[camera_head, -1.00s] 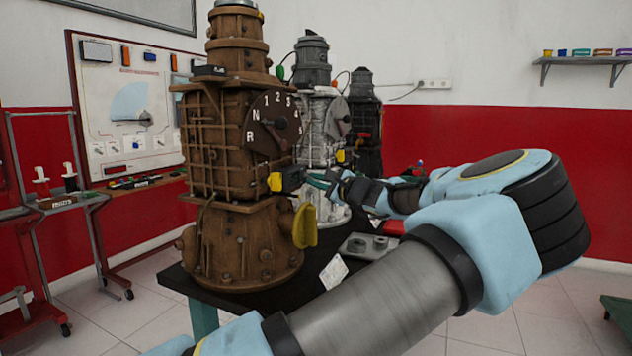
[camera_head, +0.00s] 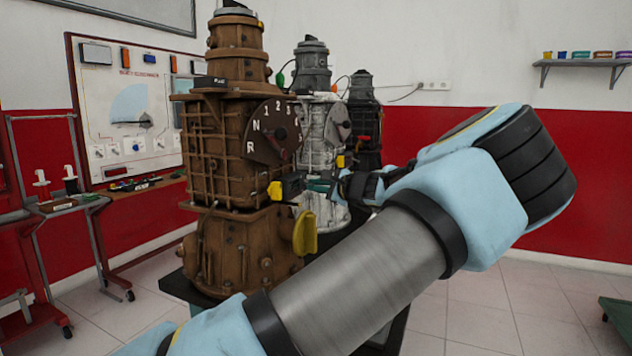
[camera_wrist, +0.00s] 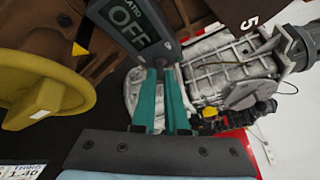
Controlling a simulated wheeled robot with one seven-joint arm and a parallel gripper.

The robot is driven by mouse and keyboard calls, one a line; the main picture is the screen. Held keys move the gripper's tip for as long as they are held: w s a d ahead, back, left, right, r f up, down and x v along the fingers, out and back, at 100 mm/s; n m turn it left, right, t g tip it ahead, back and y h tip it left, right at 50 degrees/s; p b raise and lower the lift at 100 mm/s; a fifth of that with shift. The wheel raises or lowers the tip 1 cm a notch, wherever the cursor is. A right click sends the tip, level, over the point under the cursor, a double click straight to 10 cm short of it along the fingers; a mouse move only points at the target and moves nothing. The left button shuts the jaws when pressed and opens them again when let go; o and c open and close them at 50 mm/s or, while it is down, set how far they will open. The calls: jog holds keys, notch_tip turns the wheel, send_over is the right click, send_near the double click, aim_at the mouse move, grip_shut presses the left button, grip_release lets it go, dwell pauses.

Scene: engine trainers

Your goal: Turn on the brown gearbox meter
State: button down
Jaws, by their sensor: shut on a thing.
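The brown gearbox (camera_head: 240,235) stands upright on a dark bench, left of centre in the head view. A round-edged dial plate (camera_head: 274,132) with N, R and numbers is on its side. Below the dial a black box meter (camera_head: 292,186) with a yellow part juts out to the right. In the wrist view the meter (camera_wrist: 130,28) shows the word OFF. My gripper's teal fingers (camera_wrist: 158,72) are at the meter's near end, shut on it. The exact contact is partly hidden. In the head view my gripper (camera_head: 318,185) is small, right of the meter.
A yellow flange (camera_head: 305,233) sticks out below the meter, close left of my fingers in the wrist view. White (camera_head: 322,150) and black (camera_head: 364,120) gearboxes stand behind. My arm hides much of the bench.

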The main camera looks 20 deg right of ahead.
jog(key=r+n+g+h+p, duration=0.1)
jog(key=g+p, duration=0.1)
jog(key=p, duration=0.1)
jog(key=r+g+h+p, duration=0.1)
jog(key=g+p, duration=0.1)
jog(key=p, duration=0.2)
jog(key=shift+w+a+r+n+h, duration=0.15)
jog(key=shift+a+n+h, duration=0.05)
jog(key=shift+n+h, duration=0.2)
jog(key=shift+g, duration=0.3)
jog(key=c, duration=0.9)
grip_release()
jog(key=shift+c, duration=0.2)
jog(key=b+v, duration=0.2)
jog(key=v, duration=0.8)
jog(key=shift+s+r, duration=0.15)
jog(key=shift+s, duration=0.2)
